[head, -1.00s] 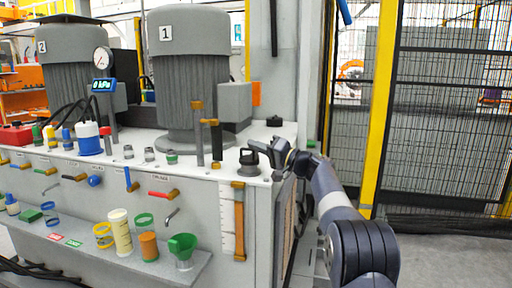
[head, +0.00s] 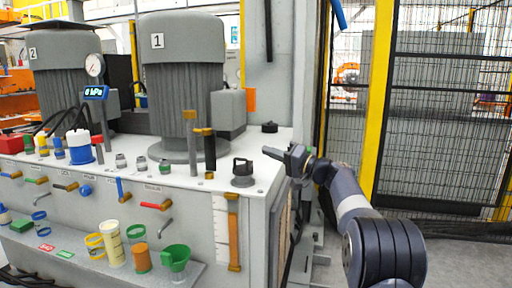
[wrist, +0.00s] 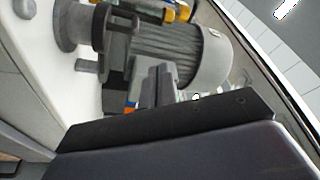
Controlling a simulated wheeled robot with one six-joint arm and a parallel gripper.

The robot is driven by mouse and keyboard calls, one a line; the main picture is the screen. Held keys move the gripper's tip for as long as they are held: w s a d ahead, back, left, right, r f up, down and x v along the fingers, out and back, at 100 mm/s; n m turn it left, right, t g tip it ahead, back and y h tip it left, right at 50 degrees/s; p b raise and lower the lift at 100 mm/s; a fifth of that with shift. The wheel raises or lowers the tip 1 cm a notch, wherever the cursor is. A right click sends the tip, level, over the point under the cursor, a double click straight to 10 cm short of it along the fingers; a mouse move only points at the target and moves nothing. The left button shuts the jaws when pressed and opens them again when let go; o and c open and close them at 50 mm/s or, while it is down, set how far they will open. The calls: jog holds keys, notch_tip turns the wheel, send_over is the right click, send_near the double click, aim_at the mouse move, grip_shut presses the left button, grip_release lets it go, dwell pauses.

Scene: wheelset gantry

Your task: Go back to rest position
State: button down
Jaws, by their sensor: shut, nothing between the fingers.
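My gripper (head: 272,153) is shut and empty above the right end of the white bench top (head: 215,180). Its fingers (wrist: 156,86) also show shut in the wrist view. A black capped fitting (head: 242,172) stands on the bench just left of and below the gripper, apart from it. In the wrist view a dark fitting (wrist: 95,27) stands upper left of the fingers, and a grey ribbed motor (wrist: 185,55) lies behind them. My arm reaches in from the lower right.
Motor 1 (head: 182,80) and a pressure gauge (head: 95,65) stand on the bench. A yellow post (head: 378,95) and mesh fence (head: 445,120) stand right. Grey floor is clear at lower right.

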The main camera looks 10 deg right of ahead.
jog(key=shift+s+d+f, duration=0.25)
jog(key=shift+s+d, duration=0.05)
jog(key=shift+d, duration=0.4)
jog(key=shift+s+d+f, duration=0.2)
jog(key=shift+s+d, duration=0.1)
jog(key=shift+d, duration=0.4)
jog(key=shift+a, duration=0.1)
notch_tip(320, 180, up, 3)
jog(key=b, duration=0.1)
send_over(250, 173)
jog(key=shift+w+d+f, duration=0.1)
jog(key=shift+w+d, duration=0.1)
notch_tip(250, 173, down, 3)
jog(key=shift+s+a+b, duration=0.15)
jog(key=shift+b, duration=0.4)
jog(key=shift+s+f, duration=0.1)
jog(key=shift+f, duration=0.4)
